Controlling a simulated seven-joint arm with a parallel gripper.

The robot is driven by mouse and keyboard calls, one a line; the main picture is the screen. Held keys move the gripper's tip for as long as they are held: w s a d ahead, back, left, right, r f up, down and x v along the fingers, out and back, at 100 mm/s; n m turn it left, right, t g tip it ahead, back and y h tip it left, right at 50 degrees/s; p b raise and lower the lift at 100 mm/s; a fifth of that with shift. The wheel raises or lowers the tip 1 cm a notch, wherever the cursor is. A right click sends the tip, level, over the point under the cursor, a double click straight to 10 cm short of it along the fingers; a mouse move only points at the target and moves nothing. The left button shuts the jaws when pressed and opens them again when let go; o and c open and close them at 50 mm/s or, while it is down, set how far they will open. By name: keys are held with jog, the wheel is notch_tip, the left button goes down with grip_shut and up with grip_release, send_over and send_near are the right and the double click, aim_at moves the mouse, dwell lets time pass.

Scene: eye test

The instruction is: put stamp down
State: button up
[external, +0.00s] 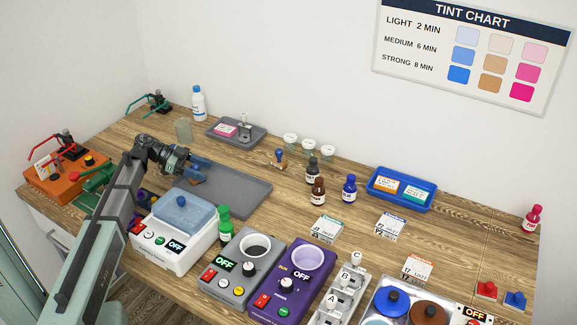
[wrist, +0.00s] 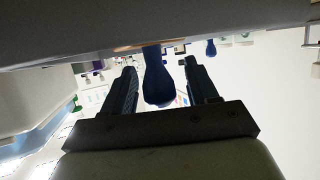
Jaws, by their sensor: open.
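A stamp with a dark blue, rounded handle (wrist: 158,80) is between the two fingers of my gripper (wrist: 160,68) in the wrist view. A narrow gap shows on each side of the handle, so the fingers are open and not pressed on it. In the external view my gripper (external: 193,165) is over the left part of a grey tray (external: 240,195), and the blue stamp (external: 196,179) shows small just below it. Its base is hard to make out, and I cannot tell surely whether it touches the tray.
Another blue-handled stamp (external: 280,157) stands behind the grey tray. A white machine with a blue lid (external: 182,214) and a green bottle (external: 224,225) stand in front. A small tray with a pink pad (external: 225,130) is behind. The grey tray's right part is clear.

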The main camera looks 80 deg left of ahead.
jog(key=shift+r, duration=0.1)
jog(key=shift+s+a+r, duration=0.15)
jog(key=shift+s, duration=0.1)
jog(key=v, duration=1.1)
jog(key=shift+s+r, duration=0.1)
